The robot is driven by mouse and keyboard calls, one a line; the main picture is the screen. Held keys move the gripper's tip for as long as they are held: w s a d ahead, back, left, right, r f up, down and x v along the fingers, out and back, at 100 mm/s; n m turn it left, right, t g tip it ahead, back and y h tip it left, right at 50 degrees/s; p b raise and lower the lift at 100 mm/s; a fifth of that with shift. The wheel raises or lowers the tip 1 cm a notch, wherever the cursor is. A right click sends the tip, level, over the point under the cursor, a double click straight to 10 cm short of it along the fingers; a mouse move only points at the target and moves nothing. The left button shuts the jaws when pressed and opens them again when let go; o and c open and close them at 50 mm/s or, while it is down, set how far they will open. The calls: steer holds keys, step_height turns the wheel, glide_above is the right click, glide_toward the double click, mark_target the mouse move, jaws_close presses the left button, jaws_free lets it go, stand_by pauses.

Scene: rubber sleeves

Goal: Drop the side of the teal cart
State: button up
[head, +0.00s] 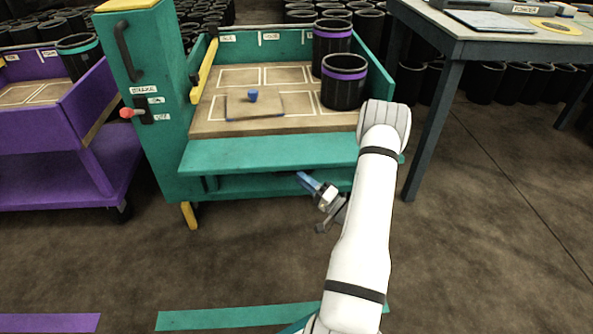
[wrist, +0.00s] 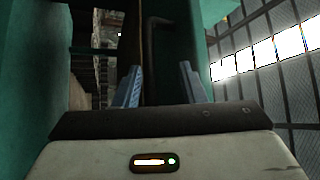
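The teal cart (head: 165,95) stands in the middle of the head view. Its front teal board (head: 270,153) runs along the near edge of the tan bed; I cannot tell whether it is latched. My gripper (head: 303,176) is low in front of the cart, just below that board, with its blue fingers towards the cart. In the wrist view my gripper (wrist: 160,66) is open, its two fingers apart. A dark bent bar (wrist: 150,45) shows beyond and between the fingers; whether they touch it I cannot tell. A red-tipped lever (head: 128,113) is on the cart's left post.
On the cart bed are two dark sleeves, one with a purple band (head: 343,88), and a flat board (head: 253,106) with a blue knob. A purple cart (head: 60,128) stands left, a grey table (head: 450,45) right. The floor (head: 230,260) in front is clear.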

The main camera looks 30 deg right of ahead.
steer(key=v, duration=0.3)
steer(key=shift+c, duration=0.6)
